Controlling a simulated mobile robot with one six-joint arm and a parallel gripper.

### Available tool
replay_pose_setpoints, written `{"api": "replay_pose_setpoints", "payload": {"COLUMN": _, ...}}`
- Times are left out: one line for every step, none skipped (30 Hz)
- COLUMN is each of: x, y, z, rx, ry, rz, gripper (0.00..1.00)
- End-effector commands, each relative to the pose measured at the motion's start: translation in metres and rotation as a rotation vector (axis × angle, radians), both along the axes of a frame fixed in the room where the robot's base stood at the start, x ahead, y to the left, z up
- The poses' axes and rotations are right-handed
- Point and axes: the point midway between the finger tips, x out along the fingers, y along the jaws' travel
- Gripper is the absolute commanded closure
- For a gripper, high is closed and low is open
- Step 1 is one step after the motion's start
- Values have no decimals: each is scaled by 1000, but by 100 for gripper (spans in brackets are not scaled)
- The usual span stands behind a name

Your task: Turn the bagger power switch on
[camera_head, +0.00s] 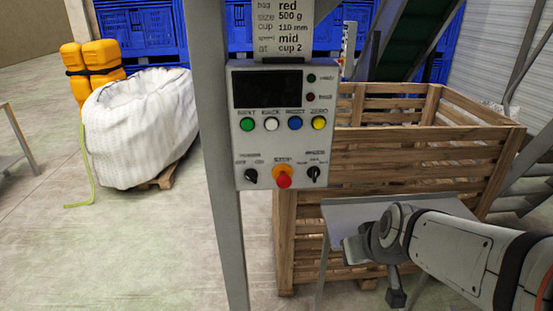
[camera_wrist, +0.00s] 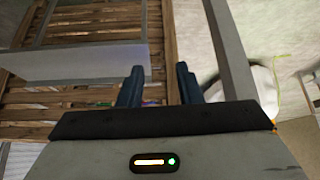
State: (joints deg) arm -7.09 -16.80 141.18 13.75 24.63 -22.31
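The control panel (camera_head: 282,150), a light grey box, is fixed to a grey post in the head view. The power switch (camera_head: 250,176) is a small black rotary knob at its lower left, under small off and on lettering; its exact pointing is too small to tell. The panel's display (camera_head: 267,89) is dark. My gripper (camera_wrist: 160,74) shows two dark fingers spread apart with nothing between them in the wrist view. In the head view my gripper is at the lower right, below and right of the panel, well apart from the switch.
A red stop button (camera_head: 284,180) and a black mode knob (camera_head: 314,174) sit right of the switch; coloured buttons line up above. A slatted wooden crate (camera_head: 400,160) stands behind, with a grey metal plate (camera_head: 345,215) before it. Open floor lies left of the post.

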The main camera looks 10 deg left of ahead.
Motion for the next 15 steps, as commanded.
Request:
{"api": "replay_pose_setpoints", "payload": {"x": 20, "y": 27, "z": 1, "rx": 3, "ry": -71, "rz": 69, "gripper": 68}}
{"api": "replay_pose_setpoints", "payload": {"x": 31, "y": 41, "z": 3, "rx": 4, "ry": -121, "rz": 101, "gripper": 68}}
{"api": "replay_pose_setpoints", "payload": {"x": 45, "y": 58, "z": 4, "rx": -1, "ry": -187, "rz": 139, "gripper": 68}}
{"api": "replay_pose_setpoints", "payload": {"x": 54, "y": 71, "z": 5, "rx": -9, "ry": -236, "rz": 163, "gripper": 68}}
{"api": "replay_pose_setpoints", "payload": {"x": 62, "y": 81, "z": 4, "rx": -12, "ry": -271, "rz": 161, "gripper": 68}}
{"api": "replay_pose_setpoints", "payload": {"x": 70, "y": 97, "z": 4, "rx": -34, "ry": -308, "rz": 192, "gripper": 68}}
{"api": "replay_pose_setpoints", "payload": {"x": 79, "y": 117, "z": 10, "rx": -19, "ry": -398, "rz": 242, "gripper": 68}}
{"api": "replay_pose_setpoints", "payload": {"x": 85, "y": 134, "z": 13, "rx": -18, "ry": -457, "rz": 273, "gripper": 68}}
{"api": "replay_pose_setpoints", "payload": {"x": 92, "y": 150, "z": 15, "rx": -39, "ry": -527, "rz": 295, "gripper": 68}}
{"api": "replay_pose_setpoints", "payload": {"x": 96, "y": 161, "z": 16, "rx": -58, "ry": -576, "rz": 305, "gripper": 68}}
{"api": "replay_pose_setpoints", "payload": {"x": 100, "y": 172, "z": 17, "rx": -80, "ry": -624, "rz": 315, "gripper": 68}}
{"api": "replay_pose_setpoints", "payload": {"x": 103, "y": 185, "z": 18, "rx": -112, "ry": -689, "rz": 325, "gripper": 68}}
{"api": "replay_pose_setpoints", "payload": {"x": 105, "y": 195, "z": 19, "rx": -136, "ry": -736, "rz": 331, "gripper": 68}}
{"api": "replay_pose_setpoints", "payload": {"x": 105, "y": 203, "z": 20, "rx": -162, "ry": -780, "rz": 336, "gripper": 68}}
{"api": "replay_pose_setpoints", "payload": {"x": 105, "y": 214, "z": 21, "rx": -196, "ry": -833, "rz": 340, "gripper": 68}}
